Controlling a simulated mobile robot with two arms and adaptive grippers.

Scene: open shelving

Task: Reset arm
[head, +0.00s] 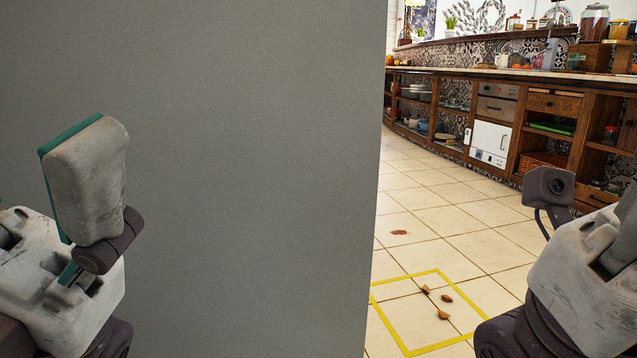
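My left gripper (85,180) is at the left of the head view, pointing up in front of a grey panel. One thick pale finger with a teal edge shows side-on above the scuffed white gripper body. The other finger cannot be made out, so its opening is unclear. Nothing is seen held. My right gripper (590,265) is at the lower right edge, with a dark camera on its left side. Its fingers are mostly cut off by the frame edge.
A large flat grey panel (250,180) fills the left and middle. Right of it is a tiled floor with a yellow taped square (438,271), several small brown pieces (446,298) and a reddish-brown stain (400,233). Open wooden shelving (515,140) runs along the back.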

